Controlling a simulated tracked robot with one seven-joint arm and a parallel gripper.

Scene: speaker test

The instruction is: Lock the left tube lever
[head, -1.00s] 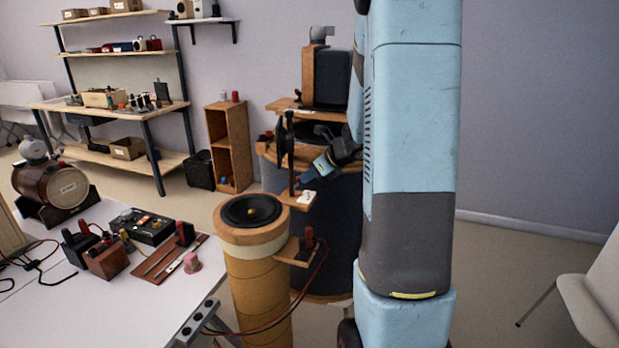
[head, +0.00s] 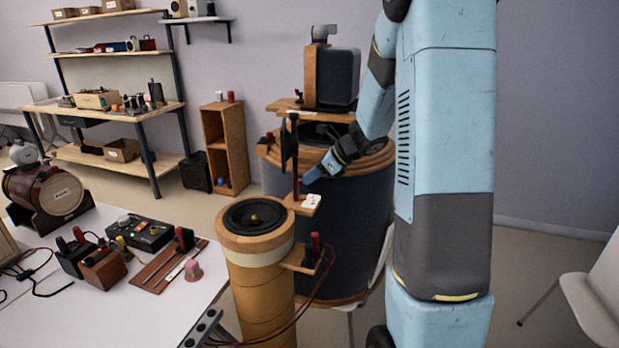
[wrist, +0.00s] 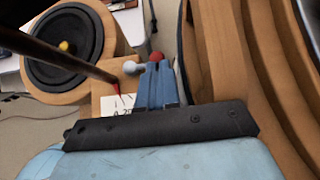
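The orange tube (head: 258,270) stands upright with a black speaker cone in its top; the cone also shows in the wrist view (wrist: 65,45). A small wooden bracket (head: 298,207) with a white label juts out beside the tube's top. In the wrist view, a red ball (wrist: 156,57) and a grey ball (wrist: 131,67) sit over this bracket, right at my fingertips. My gripper (head: 304,184) is just above the bracket. Its blue fingers (wrist: 155,80) lie close together in the wrist view. I cannot tell whether they hold or only touch the red-ended part.
A dark rod with a red tip (wrist: 117,90) crosses close by on the left. The large dark drum (head: 330,225) with wooden rims stands right behind. A lower bracket with red and black terminals (head: 314,245) and cables projects from the tube. A white table (head: 90,310) is at left.

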